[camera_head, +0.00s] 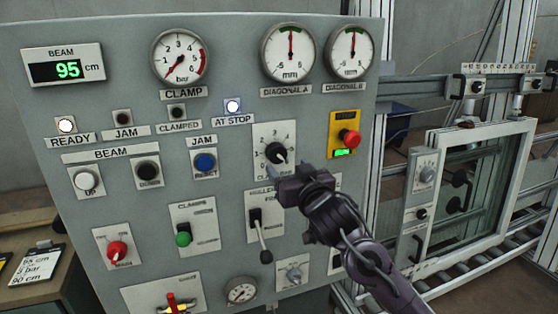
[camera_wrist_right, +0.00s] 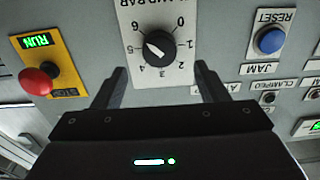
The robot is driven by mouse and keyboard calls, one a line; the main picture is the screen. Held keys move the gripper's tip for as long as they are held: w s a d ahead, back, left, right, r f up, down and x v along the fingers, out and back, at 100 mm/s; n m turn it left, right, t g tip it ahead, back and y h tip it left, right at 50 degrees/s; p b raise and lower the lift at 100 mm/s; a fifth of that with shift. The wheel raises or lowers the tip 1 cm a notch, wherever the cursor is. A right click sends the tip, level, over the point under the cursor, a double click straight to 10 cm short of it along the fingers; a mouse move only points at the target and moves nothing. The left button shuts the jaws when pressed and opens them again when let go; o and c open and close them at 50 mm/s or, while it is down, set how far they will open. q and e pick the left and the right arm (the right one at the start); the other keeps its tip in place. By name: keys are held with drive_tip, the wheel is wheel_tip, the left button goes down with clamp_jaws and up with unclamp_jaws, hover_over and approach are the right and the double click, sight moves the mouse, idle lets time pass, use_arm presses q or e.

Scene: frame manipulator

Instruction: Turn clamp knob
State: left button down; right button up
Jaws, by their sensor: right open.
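The clamp knob (camera_head: 276,152) is a round black dial with a white mark on a pale scale plate, right of the panel's middle. In the right wrist view the knob (camera_wrist_right: 159,46) shows upside down under the lettering for bar, its mark toward the left side of the scale. My right gripper (camera_head: 272,172) is just below and in front of the knob in the head view. In the wrist view its two fingers (camera_wrist_right: 160,78) are spread apart, with nothing between them, and the knob lies beyond the tips. My left gripper is out of view.
The clamp gauge (camera_head: 180,56) needle points to the lower left, near zero. The beam display (camera_head: 66,68) reads 95 cm. A red stop button (camera_head: 349,138), a blue reset button (camera_head: 205,162) and a lever (camera_head: 262,235) are near the knob. A framed window (camera_head: 490,185) stands at right.

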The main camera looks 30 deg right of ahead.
sight(279, 157)
drive_tip(key=p+x, duration=0.1)
drive_tip(key=x, duration=0.5)
drive_tip(key=shift+w+d, duration=0.15)
drive_tip(key=shift+w, duration=0.1)
drive_tip(key=c, duration=1)
